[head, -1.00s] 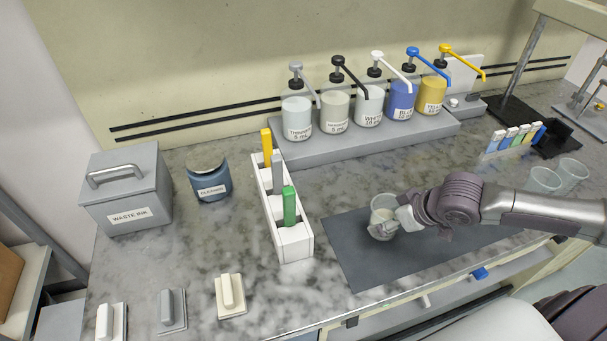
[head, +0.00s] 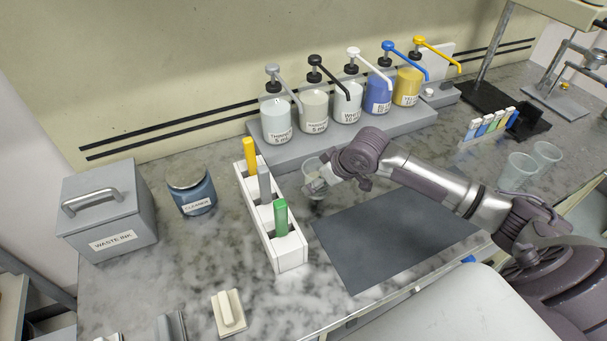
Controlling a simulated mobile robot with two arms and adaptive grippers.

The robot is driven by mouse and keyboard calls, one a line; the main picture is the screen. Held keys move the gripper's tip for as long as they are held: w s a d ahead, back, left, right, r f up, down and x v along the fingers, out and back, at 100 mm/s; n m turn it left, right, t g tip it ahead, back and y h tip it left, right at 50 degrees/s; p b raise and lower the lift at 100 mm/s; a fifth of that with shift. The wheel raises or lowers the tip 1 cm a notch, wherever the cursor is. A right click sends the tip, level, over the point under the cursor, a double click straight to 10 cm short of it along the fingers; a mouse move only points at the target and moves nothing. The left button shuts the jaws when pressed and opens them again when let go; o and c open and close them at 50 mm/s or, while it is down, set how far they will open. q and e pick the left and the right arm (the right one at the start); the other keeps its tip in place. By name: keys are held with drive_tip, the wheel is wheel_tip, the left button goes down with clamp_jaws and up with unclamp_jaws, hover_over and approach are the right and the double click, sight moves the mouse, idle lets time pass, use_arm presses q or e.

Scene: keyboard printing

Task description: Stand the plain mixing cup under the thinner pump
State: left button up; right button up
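The clear plain mixing cup (head: 312,166) is in front of the pump platform, just right of the white rack. My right gripper (head: 318,182) is shut on it from the right side and partly covers it. Whether its base touches the counter is hard to tell. The thinner pump (head: 276,122) is the leftmost bottle on the platform, with a grey head and a spout pointing forward and right. The cup is in front and to the right of that spout, not under it. My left gripper is not in view.
The grey platform (head: 300,152) holds several more pump bottles to the right. The white rack (head: 290,256) with coloured upright tools stands close left of the cup. A dark mat (head: 385,240) lies bare in front. Two clear cups (head: 517,172) stand at the right.

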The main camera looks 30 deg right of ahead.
sight(308, 174)
drive_tip(key=w, duration=0.1)
drive_tip(key=w+a, duration=0.1)
drive_tip(key=w, duration=0.3)
drive_tip(key=shift+w+a+p, duration=0.1)
drive_tip(key=shift+a+p, duration=0.3)
wheel_tip(308, 174, down, 3)
drive_tip(key=shift+r+p, duration=0.1)
drive_tip(key=shift+p, duration=0.5)
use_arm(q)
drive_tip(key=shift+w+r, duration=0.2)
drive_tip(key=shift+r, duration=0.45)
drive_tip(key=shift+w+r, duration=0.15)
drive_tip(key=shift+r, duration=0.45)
use_arm(e)
drive_tip(key=shift+f, duration=0.35)
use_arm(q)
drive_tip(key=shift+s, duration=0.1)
use_arm(e)
drive_tip(key=o, duration=1.2)
drive_tip(key=shift+f, duration=0.1)
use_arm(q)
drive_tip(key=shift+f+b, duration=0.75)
use_arm(e)
drive_tip(key=v, duration=1.2)
